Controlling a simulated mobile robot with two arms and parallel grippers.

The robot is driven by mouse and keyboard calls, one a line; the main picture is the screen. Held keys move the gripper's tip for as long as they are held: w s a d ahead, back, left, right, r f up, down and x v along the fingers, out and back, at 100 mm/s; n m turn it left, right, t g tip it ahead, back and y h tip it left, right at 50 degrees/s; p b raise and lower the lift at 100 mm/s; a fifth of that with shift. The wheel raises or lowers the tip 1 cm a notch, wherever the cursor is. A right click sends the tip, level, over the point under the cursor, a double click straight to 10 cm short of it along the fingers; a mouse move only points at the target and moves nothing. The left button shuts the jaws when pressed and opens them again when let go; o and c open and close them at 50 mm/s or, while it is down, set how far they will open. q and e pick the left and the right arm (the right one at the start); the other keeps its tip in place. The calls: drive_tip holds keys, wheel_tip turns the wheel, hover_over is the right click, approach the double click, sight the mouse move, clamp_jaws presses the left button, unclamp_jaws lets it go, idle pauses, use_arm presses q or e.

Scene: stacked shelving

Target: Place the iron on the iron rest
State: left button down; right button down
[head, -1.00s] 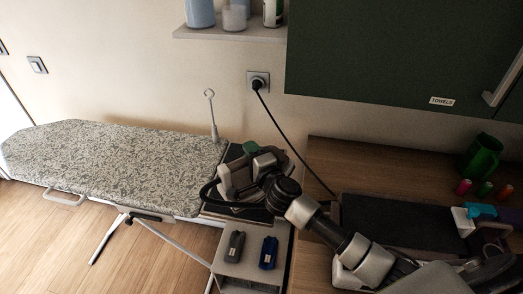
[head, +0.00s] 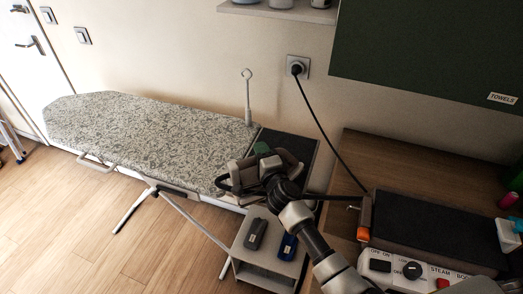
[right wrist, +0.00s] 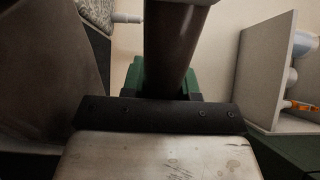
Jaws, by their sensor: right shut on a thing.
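My right gripper (head: 262,170) is shut on the iron, at the right end of the ironing board. Grey parts and a green part (head: 262,148) show there, but iron and gripper overlap and are hard to tell apart. A dark flat panel (head: 304,146) at the board's end, which looks like the iron rest, lies behind and beneath them. I cannot tell whether the iron touches it. In the right wrist view, a dark brown bar (right wrist: 177,45), probably the iron's handle, runs up from between green pieces (right wrist: 135,76). My left gripper is not in view.
The patterned ironing board (head: 150,135) stretches left. A small shelf (head: 262,268) below holds a grey item (head: 256,234) and a blue item (head: 288,247). A black-topped steam unit (head: 430,225) stands on the wooden counter (head: 400,160). A cord (head: 325,125) hangs from the socket.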

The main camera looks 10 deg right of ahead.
drive_tip(key=shift+r, duration=0.25)
drive_tip(key=shift+f, duration=0.15)
drive_tip(key=c, duration=0.8)
unclamp_jaws()
drive_tip(key=shift+s+f, duration=0.1)
drive_tip(key=shift+c, duration=0.2)
drive_tip(key=s+d, duration=0.1)
drive_tip(key=s, duration=1.1)
drive_tip(key=shift+d, duration=0.15)
